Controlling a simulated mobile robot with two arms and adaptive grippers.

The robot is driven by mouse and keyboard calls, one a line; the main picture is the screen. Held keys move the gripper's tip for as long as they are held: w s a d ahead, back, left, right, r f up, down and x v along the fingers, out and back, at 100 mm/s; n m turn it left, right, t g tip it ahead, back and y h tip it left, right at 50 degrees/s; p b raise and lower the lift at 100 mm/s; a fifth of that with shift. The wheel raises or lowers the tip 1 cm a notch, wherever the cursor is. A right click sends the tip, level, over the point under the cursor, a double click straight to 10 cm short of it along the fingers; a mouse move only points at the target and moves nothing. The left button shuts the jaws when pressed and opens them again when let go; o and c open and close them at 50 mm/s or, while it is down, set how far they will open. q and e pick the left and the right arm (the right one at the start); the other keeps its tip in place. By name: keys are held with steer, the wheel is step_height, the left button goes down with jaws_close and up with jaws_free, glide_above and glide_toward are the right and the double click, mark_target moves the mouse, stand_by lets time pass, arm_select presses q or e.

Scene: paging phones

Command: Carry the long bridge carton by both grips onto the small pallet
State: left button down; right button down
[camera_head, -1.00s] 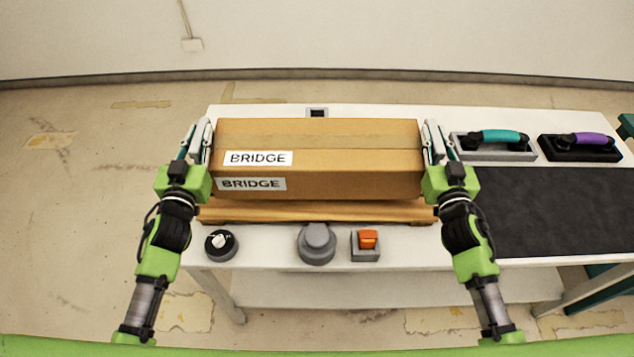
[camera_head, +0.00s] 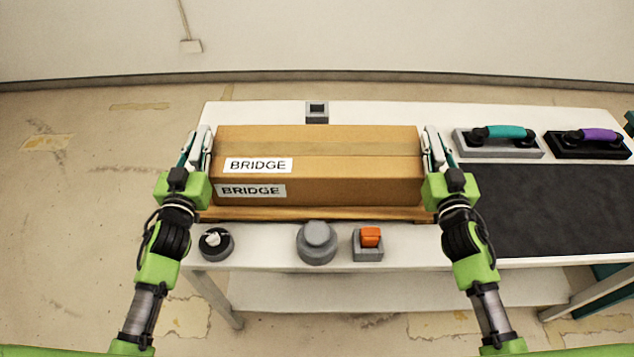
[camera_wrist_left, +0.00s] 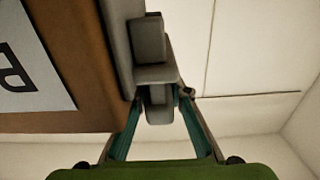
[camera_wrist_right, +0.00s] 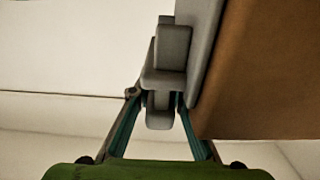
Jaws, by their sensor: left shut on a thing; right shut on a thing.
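The long brown carton (camera_head: 340,186), labelled BRIDGE on its top and front, lies lengthwise over the small wooden pallet (camera_head: 330,213). Whether it touches the pallet is hard to tell. My left gripper (camera_head: 199,150) is shut on the grey grip at the carton's left end; this grip (camera_wrist_left: 148,45) shows in the left wrist view. My right gripper (camera_head: 432,150) is shut on the grip at the right end; that grip (camera_wrist_right: 172,50) shows in the right wrist view. Most of the pallet is hidden under the carton.
A black dial (camera_head: 216,243), a grey round button (camera_head: 317,243) and an orange switch (camera_head: 370,239) sit along the table's front. A small grey socket (camera_head: 317,112) is behind the carton. Teal-handled (camera_head: 498,141) and purple-handled (camera_head: 586,143) tools and a dark mat (camera_head: 560,210) lie right.

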arm_select(q)
steer(key=c, duration=1.9)
jaws_free()
steer(key=shift+f, duration=0.1)
arm_select(e)
steer(key=c, duration=1.9)
jaws_free()
arm_select(q)
steer(key=shift+s, duration=0.1)
arm_select(e)
steer(key=shift+s, duration=0.1)
arm_select(q)
steer(key=s, duration=1.2)
arm_select(e)
steer(key=s, duration=1.2)
steer(key=shift+f, duration=0.1)
